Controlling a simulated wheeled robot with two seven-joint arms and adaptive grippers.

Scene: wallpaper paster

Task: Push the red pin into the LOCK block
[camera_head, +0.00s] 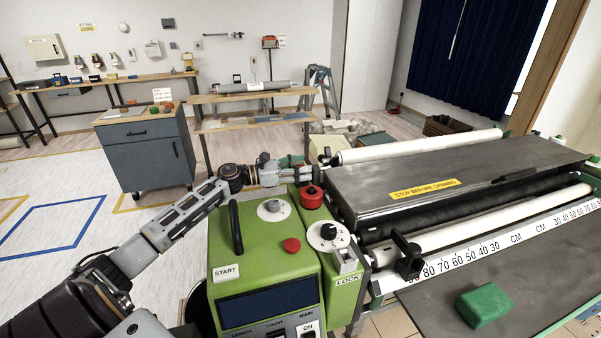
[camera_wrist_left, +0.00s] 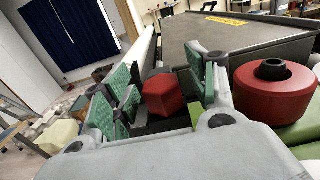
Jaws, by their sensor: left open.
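My left gripper (camera_head: 292,165) reaches in behind the green machine, at the near-left end of the long roller bed. It is open, its green-padded fingers spread. In the left wrist view a red block-like piece, which looks like the red pin's head (camera_wrist_left: 163,95), lies between and beyond the fingers. I see no grip on it. In the head view I cannot make the pin out; the gripper and the machine may hide it. The LOCK label (camera_head: 348,280) is on the machine's right front, below a small grey block (camera_head: 346,261). My right gripper is not in view.
The green machine (camera_head: 237,240) carries a round red knob (camera_head: 311,196), which stands right of the fingers in the left wrist view (camera_wrist_left: 272,90), and a red button (camera_head: 291,245). The grey cover (camera_head: 440,178) and white rollers extend right. A green block (camera_head: 484,305) lies on the front table.

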